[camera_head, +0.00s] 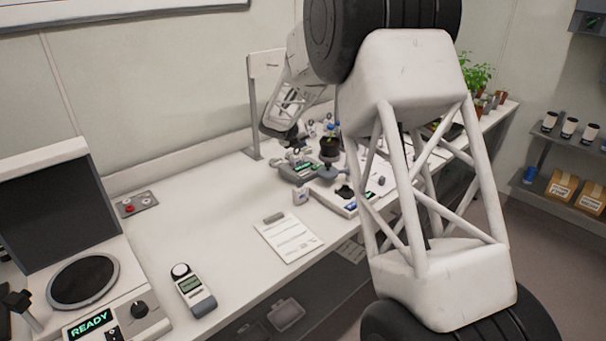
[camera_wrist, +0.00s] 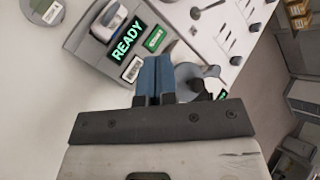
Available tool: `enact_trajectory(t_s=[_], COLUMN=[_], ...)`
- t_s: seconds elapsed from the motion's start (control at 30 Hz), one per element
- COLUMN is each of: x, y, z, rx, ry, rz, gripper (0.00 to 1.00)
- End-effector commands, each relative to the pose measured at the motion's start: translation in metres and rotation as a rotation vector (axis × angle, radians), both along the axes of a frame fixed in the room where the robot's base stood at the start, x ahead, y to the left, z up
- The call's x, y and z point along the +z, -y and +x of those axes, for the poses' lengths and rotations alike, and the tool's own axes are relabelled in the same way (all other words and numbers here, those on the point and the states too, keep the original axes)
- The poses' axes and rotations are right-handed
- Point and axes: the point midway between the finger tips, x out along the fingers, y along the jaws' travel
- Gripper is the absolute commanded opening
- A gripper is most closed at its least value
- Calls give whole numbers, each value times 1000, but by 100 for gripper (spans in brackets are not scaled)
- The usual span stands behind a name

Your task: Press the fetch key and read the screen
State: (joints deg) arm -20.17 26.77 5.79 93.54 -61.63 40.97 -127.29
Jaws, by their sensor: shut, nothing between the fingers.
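In the wrist view, a grey device has a screen (camera_wrist: 127,42) that reads READY in green letters. Beside the screen are a small green rectangle (camera_wrist: 155,39) and a white label (camera_wrist: 133,69); their lettering is too small to read, so I cannot tell which part is the fetch key. My gripper (camera_wrist: 157,62) has its blue fingers shut together and empty. Its tips show just below the green rectangle, and I cannot tell whether they touch the device. In the head view, the grey device (camera_head: 292,172) stands mid-bench below the end of my arm.
Another machine (camera_head: 150,320) at front left has a READY screen (camera_head: 90,325). A handheld meter (camera_head: 192,288) and a paper sheet (camera_head: 288,237) lie on the bench. A red-button panel (camera_head: 137,204) is near the wall. The bench's left middle is clear.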

Motion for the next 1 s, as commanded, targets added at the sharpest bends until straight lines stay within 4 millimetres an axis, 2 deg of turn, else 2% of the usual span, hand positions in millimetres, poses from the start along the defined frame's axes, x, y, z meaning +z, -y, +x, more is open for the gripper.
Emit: enact_trajectory(t_s=[0.37,1.0], x=[-12,-73], y=[0,0], z=[0,0], rx=[-1,-1], ry=[-1,-1], rz=[0,0], gripper=[0,0])
